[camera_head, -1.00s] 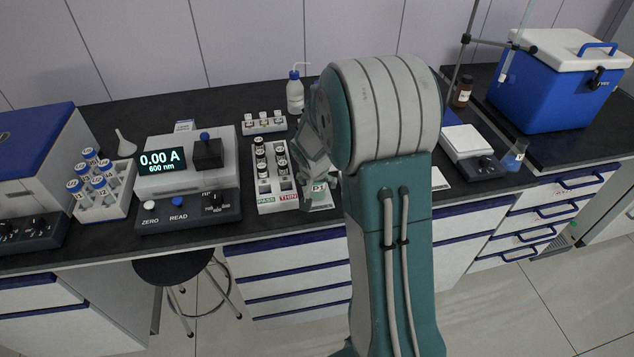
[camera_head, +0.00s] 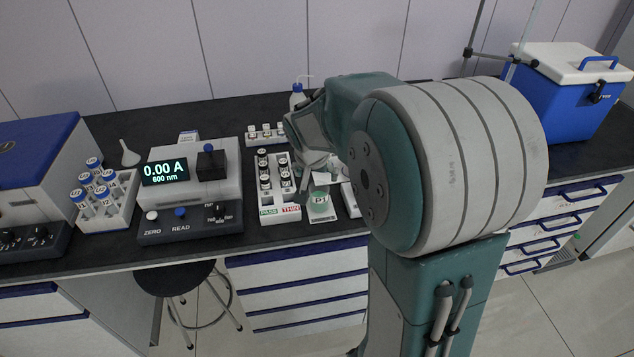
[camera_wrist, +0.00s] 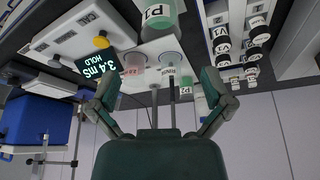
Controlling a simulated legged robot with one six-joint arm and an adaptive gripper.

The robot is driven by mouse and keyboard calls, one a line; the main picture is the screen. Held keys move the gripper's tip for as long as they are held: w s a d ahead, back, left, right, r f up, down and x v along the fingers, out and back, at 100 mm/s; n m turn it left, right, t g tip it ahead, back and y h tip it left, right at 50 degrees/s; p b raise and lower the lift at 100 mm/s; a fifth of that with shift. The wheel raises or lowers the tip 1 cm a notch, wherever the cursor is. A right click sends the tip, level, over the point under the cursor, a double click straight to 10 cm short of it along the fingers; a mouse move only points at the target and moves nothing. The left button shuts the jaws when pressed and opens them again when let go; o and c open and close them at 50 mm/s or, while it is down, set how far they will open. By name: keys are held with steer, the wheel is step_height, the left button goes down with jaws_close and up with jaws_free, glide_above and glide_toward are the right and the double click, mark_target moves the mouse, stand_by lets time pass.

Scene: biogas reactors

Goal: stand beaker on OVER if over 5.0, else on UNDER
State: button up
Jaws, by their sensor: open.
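The beaker (camera_head: 320,204) labelled P1 stands upright near the bench's front edge in the head view; its label also shows at the top of the wrist view (camera_wrist: 159,14). My gripper (camera_wrist: 160,88) is open, its two fingers spread with nothing between them; the beaker is ahead of it and apart. In the head view my gripper (camera_head: 318,168) is just behind the beaker, partly hidden by my arm. The meter display (camera_wrist: 92,66) in the wrist view reads 3.4 mS. Two round spots with a red label (camera_wrist: 133,71) and a dark label (camera_wrist: 168,71) lie beside the meter; their words are hard to read.
A vial rack (camera_head: 279,212) marked PASS and THIN stands left of the beaker. The photometer (camera_head: 190,185) reads 0.00 A. A white wash bottle (camera_head: 297,96) stands behind, and a blue cooler (camera_head: 565,90) is at right. Bare bench shows between photometer and rack.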

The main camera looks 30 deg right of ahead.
steer(key=s+a+r+n+t+y, duration=0.1)
steer(key=s+a+r+n, duration=0.2)
steer(key=s, duration=0.8)
steer(key=s+a+r+n+t+y, duration=0.1)
steer(key=s+a+r+n, duration=0.3)
steer(key=s+a, duration=0.5)
step_height(320, 180, up, 3)
steer(key=shift+s+f+n+y, duration=0.1)
steer(key=shift+s+n+y, duration=0.25)
steer(key=shift+s, duration=0.85)
